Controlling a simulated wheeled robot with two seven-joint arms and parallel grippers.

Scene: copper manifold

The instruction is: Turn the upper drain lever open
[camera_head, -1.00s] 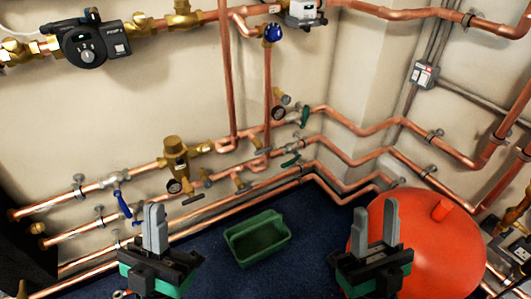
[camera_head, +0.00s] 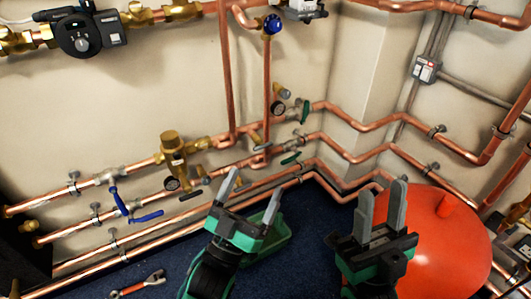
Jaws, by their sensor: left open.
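An upper green lever (camera_head: 304,110) sits on a valve of the upper copper pipe, near the wall corner. A lower green lever (camera_head: 291,158) sits on the pipe below it, lying nearly along the pipe. I cannot tell from the picture which lever is labelled as a drain. My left gripper (camera_head: 250,196) is open and empty, below and left of both green levers, in front of the lowest pipe and over the green bin. My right gripper (camera_head: 382,208) is open and empty, in front of the red tank, apart from the levers.
A red tank (camera_head: 445,240) stands at the right. A green bin (camera_head: 275,243) is on the blue floor, partly hidden by my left gripper. Blue levers (camera_head: 147,215) and a brass valve (camera_head: 173,150) are on the left pipes. A wrench (camera_head: 137,284) lies at lower left.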

